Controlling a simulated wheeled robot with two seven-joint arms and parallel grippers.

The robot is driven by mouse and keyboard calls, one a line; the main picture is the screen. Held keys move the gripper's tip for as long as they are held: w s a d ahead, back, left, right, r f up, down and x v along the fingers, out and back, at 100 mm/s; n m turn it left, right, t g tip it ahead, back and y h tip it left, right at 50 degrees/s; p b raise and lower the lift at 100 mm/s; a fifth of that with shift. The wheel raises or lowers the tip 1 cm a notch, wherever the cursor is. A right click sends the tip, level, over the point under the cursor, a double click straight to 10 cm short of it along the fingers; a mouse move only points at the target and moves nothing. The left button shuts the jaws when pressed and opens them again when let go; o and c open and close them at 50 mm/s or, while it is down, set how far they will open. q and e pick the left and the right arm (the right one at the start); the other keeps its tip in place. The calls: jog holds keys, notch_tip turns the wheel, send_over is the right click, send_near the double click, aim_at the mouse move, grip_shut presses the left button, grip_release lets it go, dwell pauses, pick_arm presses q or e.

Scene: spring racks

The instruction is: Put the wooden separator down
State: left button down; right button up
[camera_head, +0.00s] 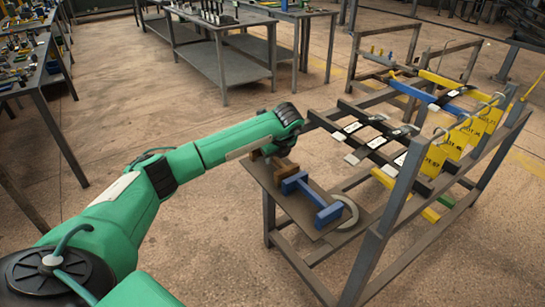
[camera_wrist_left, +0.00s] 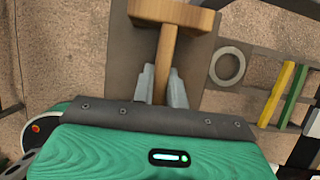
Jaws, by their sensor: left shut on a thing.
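The wooden separator (camera_wrist_left: 167,50) is in the left wrist view, a light brown bar with a wide crosspiece at its far end. My left gripper (camera_wrist_left: 161,90) is shut on its bar. In the head view the left gripper (camera_head: 274,152) is over the left end of a grey plate (camera_head: 325,238) on the rack. Brown parts of the separator (camera_head: 284,169) show below the hand, close to the blue separator. The hand hides the rest, and I cannot tell whether the separator touches the plate. My right gripper is not in view.
A blue separator (camera_head: 311,197) lies on the plate, with a grey ring (camera_head: 346,213) beside it. The metal rack (camera_head: 372,262) holds black rails and yellow labelled panels (camera_head: 471,130) to the right. Workbenches (camera_head: 222,58) stand behind. Open floor lies left of the rack.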

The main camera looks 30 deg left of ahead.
pick_arm(q)
jog(key=c, duration=1.4)
grip_release()
jog(key=shift+r, duration=0.1)
jog(key=v, duration=1.1)
jog(key=shift+d, duration=0.15)
jog(key=shift+s+d+r, duration=0.15)
jog(key=shift+r, duration=0.2)
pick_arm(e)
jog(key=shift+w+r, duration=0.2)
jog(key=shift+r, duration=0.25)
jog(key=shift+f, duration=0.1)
